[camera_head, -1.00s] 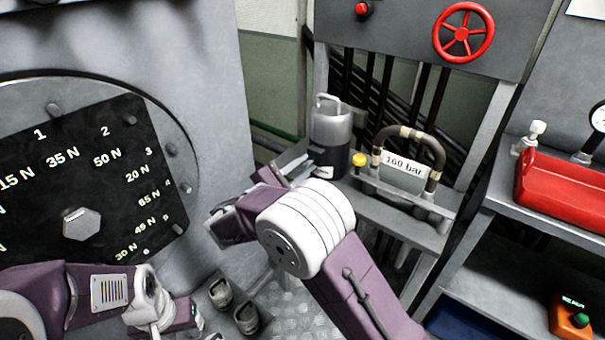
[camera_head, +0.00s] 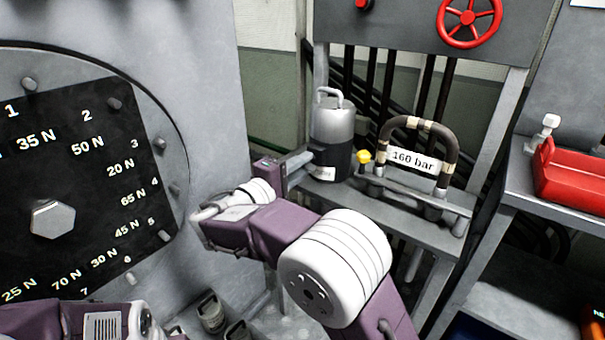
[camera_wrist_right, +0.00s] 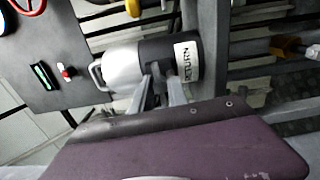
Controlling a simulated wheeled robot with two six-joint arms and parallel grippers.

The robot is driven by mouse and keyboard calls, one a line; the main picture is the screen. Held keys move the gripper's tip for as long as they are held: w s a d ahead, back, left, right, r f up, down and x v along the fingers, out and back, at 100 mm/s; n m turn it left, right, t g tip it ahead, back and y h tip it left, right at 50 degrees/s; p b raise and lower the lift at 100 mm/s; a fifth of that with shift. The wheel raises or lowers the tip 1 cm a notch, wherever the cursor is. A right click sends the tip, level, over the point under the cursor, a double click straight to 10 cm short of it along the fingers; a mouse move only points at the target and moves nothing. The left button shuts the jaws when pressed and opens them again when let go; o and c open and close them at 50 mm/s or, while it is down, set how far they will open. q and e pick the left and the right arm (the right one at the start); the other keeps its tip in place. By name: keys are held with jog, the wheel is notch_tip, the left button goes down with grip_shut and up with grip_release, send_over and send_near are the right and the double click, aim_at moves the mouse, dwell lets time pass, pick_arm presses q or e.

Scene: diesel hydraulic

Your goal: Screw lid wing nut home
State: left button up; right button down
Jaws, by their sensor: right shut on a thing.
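A canister with a silver lid and top handle (camera_head: 333,120) and a black lower body stands upright on the grey frame. It also shows in the right wrist view (camera_wrist_right: 122,70), lying sideways in the picture with a "RETURN" label. My right gripper (camera_head: 312,162) reaches the canister's left side. In the right wrist view its two fingers (camera_wrist_right: 161,72) are close together at the black band, shut on a small dark thing there, apparently the lid wing nut, mostly hidden between the fingertips. Of my left arm only a part shows at the lower left; its gripper is out of view.
A yellow knob (camera_head: 363,157) and a hose loop labelled "160 bar" (camera_head: 413,160) stand right of the canister. A red handwheel (camera_head: 469,18) is above. A red box (camera_head: 570,180) is on the right shelf. A large numbered plate (camera_head: 90,190) is at left.

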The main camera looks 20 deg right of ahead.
jog(key=shift+r+m, duration=0.15)
jog(key=shift+m, duration=0.15)
dwell(0.4)
jog(key=c, duration=1.3)
grip_release()
jog(key=shift+w, duration=0.1)
jog(key=p+v, duration=0.2)
jog(key=v, duration=0.7)
jog(key=shift+p, duration=0.3)
jog(key=shift+f, duration=0.2)
